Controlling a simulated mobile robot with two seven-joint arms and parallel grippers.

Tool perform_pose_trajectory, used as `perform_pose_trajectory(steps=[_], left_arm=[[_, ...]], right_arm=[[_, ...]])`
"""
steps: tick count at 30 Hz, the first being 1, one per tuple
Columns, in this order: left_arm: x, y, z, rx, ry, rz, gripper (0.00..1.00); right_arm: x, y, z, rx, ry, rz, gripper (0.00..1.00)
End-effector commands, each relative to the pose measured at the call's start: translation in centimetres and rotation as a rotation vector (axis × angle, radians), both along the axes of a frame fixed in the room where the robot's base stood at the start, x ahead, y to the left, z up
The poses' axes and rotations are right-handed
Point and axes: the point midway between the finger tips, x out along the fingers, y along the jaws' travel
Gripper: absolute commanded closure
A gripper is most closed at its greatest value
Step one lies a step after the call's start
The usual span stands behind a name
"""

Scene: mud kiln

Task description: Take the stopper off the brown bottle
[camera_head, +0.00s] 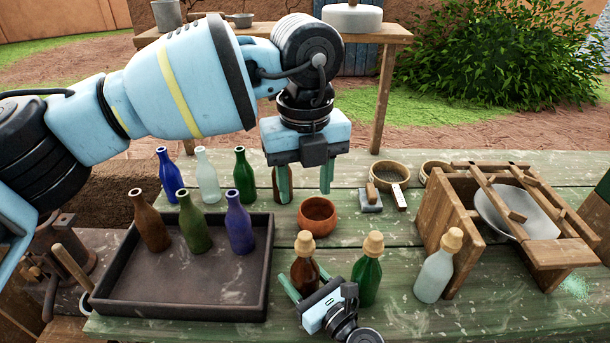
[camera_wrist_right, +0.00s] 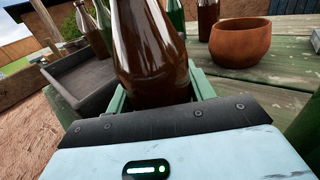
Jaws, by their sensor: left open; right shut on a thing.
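The brown bottle (camera_head: 304,274) stands upright near the front of the green table with a tan stopper (camera_head: 305,243) in its neck. My right gripper (camera_head: 307,281) is shut on its body from the front. In the right wrist view the brown bottle (camera_wrist_right: 150,55) fills the space between my right fingers (camera_wrist_right: 160,90); its stopper is out of that view. My left gripper (camera_head: 305,190) points down, open and empty, behind and above the brown bottle, with its fingers above and behind the clay bowl. The stopper is clear of my left fingers.
A stoppered green bottle (camera_head: 366,275) stands close right of the brown one, and a stoppered white bottle (camera_head: 438,266) farther right. A clay bowl (camera_head: 317,217) sits behind. A dark tray (camera_head: 184,309) with several open bottles is at left. A wooden frame (camera_head: 445,212) stands at right.

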Motion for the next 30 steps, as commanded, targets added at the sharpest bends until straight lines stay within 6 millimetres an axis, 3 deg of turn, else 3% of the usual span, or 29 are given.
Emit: perform_pose_trajectory(steps=[9,15,25,30], left_arm=[[0.0,0.0,0.6,0.0,0.0,0.476,0.52],[0.0,0.0,0.8,0.0,0.0,0.657,0.52],[0.0,0.0,0.7,0.0,0.0,0.713,0.52],[-0.1,0.0,-0.6,0.002,0.003,0.711,0.52]], right_arm=[[0.0,0.0,0.0,0.0,0.0,0.0,0.88],[0.0,0.0,0.0,0.0,0.0,0.0,0.88],[0.0,0.0,0.0,0.0,0.0,0.0,0.88],[0.0,0.0,0.0,0.0,0.0,0.0,0.88]])
